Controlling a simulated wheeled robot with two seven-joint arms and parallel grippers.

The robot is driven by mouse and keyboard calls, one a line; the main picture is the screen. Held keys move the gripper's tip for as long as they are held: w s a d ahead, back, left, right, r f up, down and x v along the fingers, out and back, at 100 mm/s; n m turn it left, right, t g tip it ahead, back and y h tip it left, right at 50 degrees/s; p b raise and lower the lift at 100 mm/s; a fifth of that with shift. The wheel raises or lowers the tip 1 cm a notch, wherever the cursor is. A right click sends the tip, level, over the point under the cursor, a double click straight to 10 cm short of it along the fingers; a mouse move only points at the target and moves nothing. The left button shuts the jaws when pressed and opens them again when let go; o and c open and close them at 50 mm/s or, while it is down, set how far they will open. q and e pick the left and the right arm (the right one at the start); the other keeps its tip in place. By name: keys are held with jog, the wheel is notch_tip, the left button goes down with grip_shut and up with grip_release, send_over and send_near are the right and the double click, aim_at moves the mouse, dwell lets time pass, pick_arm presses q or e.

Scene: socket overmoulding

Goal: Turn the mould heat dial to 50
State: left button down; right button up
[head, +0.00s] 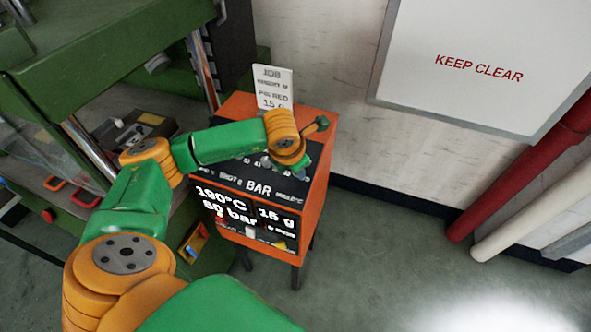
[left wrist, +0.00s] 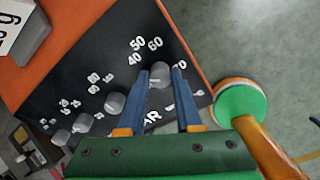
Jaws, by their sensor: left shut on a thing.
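The dial (left wrist: 160,73) is a grey knob at the right end of a row on the black panel (left wrist: 85,82). White numbers 40, 50, 60 and 70 stand around it; its pointer is not clear, so I cannot read its setting. The dial's own caption is too covered to read. My left gripper (left wrist: 161,75) is shut on the knob, with one blue finger on each side. In the head view my left arm reaches across the orange console (head: 317,190), and my wrist hides the fingers and the dial. My right gripper is not in view.
Several other grey knobs, one close to the left finger (left wrist: 115,102), line the panel. A job card (head: 272,88) stands on the console top. The screen (head: 228,208) reads 190°C, 80 bar and 15 g. The green machine stands left; open floor lies right.

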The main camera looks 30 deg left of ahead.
pick_arm(q)
jog(key=m+b, duration=0.4)
jog(key=m, duration=0.1)
jog(key=shift+f, duration=0.2)
jog(key=shift+r+m+b, duration=0.1)
jog(key=shift+m+b, duration=1.35)
jog(key=shift+m, duration=0.95)
jog(key=shift+y, duration=0.3)
jog(key=c, duration=0.6)
grip_release()
jog(key=shift+d, duration=0.1)
jog(key=shift+r, duration=0.1)
jog(key=b+v, duration=0.1)
jog(key=v, duration=0.6)
